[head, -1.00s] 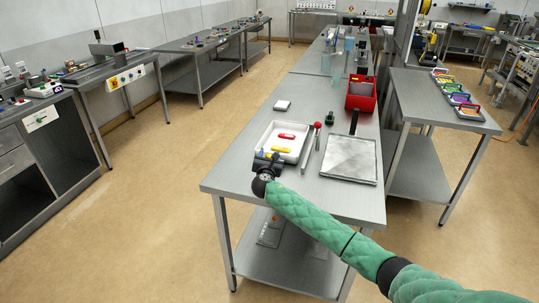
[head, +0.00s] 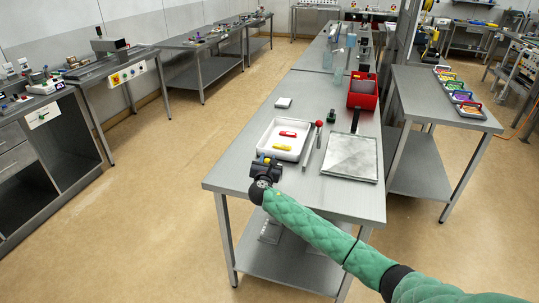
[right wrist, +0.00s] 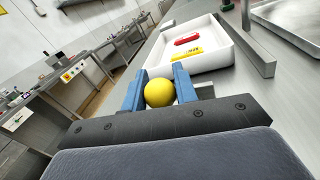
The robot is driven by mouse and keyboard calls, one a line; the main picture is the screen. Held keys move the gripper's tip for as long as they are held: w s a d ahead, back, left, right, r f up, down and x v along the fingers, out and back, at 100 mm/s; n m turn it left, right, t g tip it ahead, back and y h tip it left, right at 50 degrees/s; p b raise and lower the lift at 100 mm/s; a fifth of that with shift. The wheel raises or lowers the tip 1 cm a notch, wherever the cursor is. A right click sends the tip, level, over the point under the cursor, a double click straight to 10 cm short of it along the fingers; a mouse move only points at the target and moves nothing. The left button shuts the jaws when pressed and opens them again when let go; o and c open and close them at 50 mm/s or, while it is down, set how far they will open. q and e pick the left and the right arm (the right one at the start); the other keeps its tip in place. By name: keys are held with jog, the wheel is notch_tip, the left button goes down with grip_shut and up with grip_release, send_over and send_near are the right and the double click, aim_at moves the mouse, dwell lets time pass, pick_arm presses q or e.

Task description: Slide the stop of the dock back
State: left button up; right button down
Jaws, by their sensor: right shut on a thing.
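My right gripper (head: 266,158) is low over the near left part of the middle table. In the right wrist view its two blue fingers (right wrist: 159,92) are shut around a yellow ball-shaped knob (right wrist: 159,93). What the knob is mounted on is hidden by the gripper, so I cannot make out the stop's body. Just beyond the fingers is a white tray (head: 263,149) holding a red piece (head: 288,134) and a yellow piece (head: 282,147). The tray also shows in the right wrist view (right wrist: 222,63). My left gripper is not in view.
A metal bar (head: 312,152) runs along the tray's right side, by a red-knobbed lever (head: 319,124). A red bin (head: 362,93) and a small dark green object (head: 332,116) stand behind. The table's near left corner is bare.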

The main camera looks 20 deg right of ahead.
jog(key=shift+a+f, duration=0.1)
jog(key=shift+f, duration=0.05)
jog(key=c, duration=1.1)
grip_release()
jog(key=shift+s, duration=0.15)
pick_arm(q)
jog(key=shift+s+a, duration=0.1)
pick_arm(e)
jog(key=shift+r, duration=0.2)
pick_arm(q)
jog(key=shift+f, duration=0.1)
pick_arm(e)
jog(key=shift+s+f, duration=0.1)
jog(key=shift+f, duration=0.05)
jog(key=shift+s+a, duration=0.15)
jog(key=shift+s, duration=0.1)
jog(key=b+v, duration=0.2)
jog(key=v, duration=0.3)
jog(key=shift+s+a+b, duration=0.15)
jog(key=shift+s+b, duration=0.2)
jog(key=shift+s+a, duration=0.3)
jog(key=shift+s, duration=0.35)
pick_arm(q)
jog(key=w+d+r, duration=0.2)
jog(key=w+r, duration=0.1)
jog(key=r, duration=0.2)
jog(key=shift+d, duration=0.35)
